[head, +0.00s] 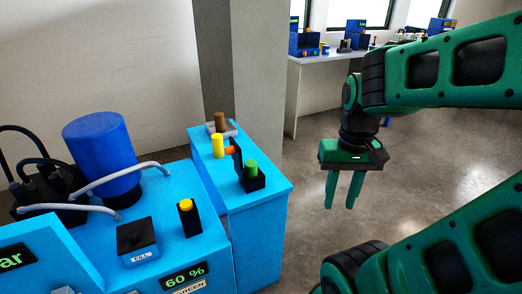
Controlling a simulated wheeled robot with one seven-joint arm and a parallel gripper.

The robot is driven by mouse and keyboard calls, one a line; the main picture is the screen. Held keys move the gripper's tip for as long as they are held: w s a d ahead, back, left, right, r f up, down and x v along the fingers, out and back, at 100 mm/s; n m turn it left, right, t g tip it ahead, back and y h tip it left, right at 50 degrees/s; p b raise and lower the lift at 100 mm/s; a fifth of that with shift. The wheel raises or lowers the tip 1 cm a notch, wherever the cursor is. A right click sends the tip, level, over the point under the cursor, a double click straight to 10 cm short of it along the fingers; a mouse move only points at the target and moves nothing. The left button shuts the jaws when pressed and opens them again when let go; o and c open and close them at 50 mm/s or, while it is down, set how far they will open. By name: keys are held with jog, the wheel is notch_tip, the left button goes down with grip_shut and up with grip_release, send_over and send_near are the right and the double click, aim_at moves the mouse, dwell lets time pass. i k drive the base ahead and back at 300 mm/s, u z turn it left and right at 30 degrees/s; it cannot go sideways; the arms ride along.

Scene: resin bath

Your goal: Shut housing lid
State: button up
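My gripper (340,205) hangs in the air at the right of the head view, fingers pointing down. Its two green fingers are apart with nothing between them. It is to the right of the blue machine (177,205) and its side cabinet (257,225), touching neither. A dark blue cylinder (100,145) stands upright on the machine, with grey hoses beside it. I cannot tell which part is the housing lid, or whether it is open or shut.
The cabinet top carries a green knob (251,168), a yellow knob (217,146) and a brown knob (220,122). A black box (136,238) labelled FILL and a yellow button (186,204) are on the machine. Open floor (300,215) lies under my gripper; a bench (325,65) stands behind.

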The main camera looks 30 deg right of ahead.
aim_at(234, 149)
jog(key=z, duration=0.2)
jog(key=i, duration=1)
jog(key=z, duration=0.2)
jog(key=k, duration=1)
jog(key=u, duration=0.35)
jog(key=i, duration=0.5)
jog(key=z, duration=0.05)
